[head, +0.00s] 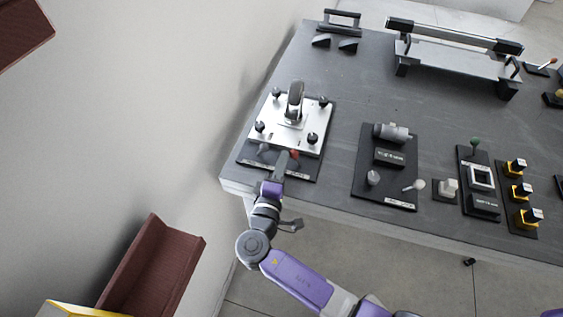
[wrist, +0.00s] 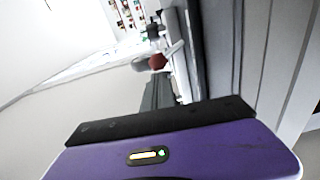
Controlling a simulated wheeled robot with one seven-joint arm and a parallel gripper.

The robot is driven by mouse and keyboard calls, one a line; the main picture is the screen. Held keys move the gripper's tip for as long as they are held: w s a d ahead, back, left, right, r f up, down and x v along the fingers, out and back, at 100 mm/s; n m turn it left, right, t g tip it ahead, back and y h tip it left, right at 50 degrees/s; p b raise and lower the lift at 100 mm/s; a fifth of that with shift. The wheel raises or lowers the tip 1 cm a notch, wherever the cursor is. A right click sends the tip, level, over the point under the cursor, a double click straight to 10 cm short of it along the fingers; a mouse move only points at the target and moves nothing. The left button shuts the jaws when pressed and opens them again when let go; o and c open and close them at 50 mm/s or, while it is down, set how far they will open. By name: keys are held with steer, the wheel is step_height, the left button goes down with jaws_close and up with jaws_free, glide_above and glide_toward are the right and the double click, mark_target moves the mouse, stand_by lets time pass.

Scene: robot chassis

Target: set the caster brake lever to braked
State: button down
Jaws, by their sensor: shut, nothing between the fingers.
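A silver caster plate (head: 285,137) sits on a dark base (head: 246,158) at the table's near left corner. A caster wheel (head: 295,94) stands upright on it, with several dark knobs around it. A lever with a red knob (head: 295,154) is at the plate's near edge; the red knob also shows in the wrist view (wrist: 157,62). A grey rounded knob (head: 264,149) is to its left. My gripper (head: 283,160) is shut and empty, its fingertips close beside the red knob. I cannot tell whether they touch. My fingers hide part of the lever.
A dark panel (head: 365,165) with a grey cylinder and small knobs lies to the right. Further right are a lever box (head: 481,178) and yellow-based switches (head: 517,190). A long rail fixture (head: 450,62) stands at the back. A wall rises close on the left.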

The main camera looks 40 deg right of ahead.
steer(key=m+b, duration=0.1)
steer(key=b, duration=0.1)
steer(key=s+d+m+b, duration=0.1)
steer(key=m+b, duration=0.1)
steer(key=s+m+b, duration=0.1)
steer(key=m+b, duration=0.1)
steer(key=shift+d+r+b, duration=0.2)
steer(key=shift+d+b, duration=0.15)
steer(key=shift+s+r+m, duration=0.1)
steer(key=shift+r+m, duration=0.2)
steer(key=shift+r, duration=0.2)
steer(key=shift+p, duration=0.3)
